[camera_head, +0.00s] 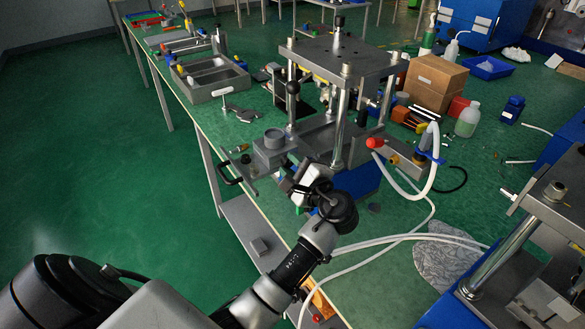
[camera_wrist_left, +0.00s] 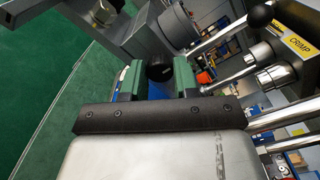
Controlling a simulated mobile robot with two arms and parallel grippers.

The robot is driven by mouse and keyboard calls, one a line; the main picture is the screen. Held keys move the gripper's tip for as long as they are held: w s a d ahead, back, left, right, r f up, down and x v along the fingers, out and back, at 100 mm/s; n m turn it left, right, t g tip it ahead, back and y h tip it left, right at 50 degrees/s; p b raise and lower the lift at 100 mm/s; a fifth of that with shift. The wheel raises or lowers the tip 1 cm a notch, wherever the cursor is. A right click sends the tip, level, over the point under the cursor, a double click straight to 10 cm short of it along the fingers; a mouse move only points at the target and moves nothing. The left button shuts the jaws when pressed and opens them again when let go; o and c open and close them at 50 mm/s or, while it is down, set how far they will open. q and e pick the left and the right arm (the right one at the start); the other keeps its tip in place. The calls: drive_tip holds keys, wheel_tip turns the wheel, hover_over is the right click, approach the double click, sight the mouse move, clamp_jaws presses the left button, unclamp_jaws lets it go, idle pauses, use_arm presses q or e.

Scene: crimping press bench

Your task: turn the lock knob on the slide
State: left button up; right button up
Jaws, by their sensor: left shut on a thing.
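The crimping press (camera_head: 340,55) stands on the green bench, with its grey slide (camera_head: 270,158) low at its front left. My left gripper (camera_head: 292,186) reaches in from below, beside the slide. In the left wrist view its two green-padded fingers (camera_wrist_left: 158,80) are closed around a round black knob (camera_wrist_left: 159,67), which I take as the lock knob. The knob is hidden behind the gripper in the head view. Its turn angle cannot be told. My right gripper is not in view.
A red button (camera_head: 375,143) and a white hose (camera_head: 434,165) lie right of the gripper. A black handle (camera_head: 228,174) sticks out at the bench's left edge. A grey tray (camera_head: 213,78), brown boxes (camera_head: 434,82) and a bottle (camera_head: 467,120) stand farther back. Open floor lies left.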

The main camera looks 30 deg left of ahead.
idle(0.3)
use_arm(q)
drive_tip(key=o, duration=0.9)
drive_tip(key=shift+o, duration=0.2)
drive_tip(key=shift+d, duration=0.1)
drive_tip(key=b+v, duration=0.1)
drive_tip(key=v, duration=0.9)
drive_tip(key=shift+s+d+b, duration=0.15)
drive_tip(key=shift+d+b, duration=0.15)
drive_tip(key=shift+b, duration=0.1)
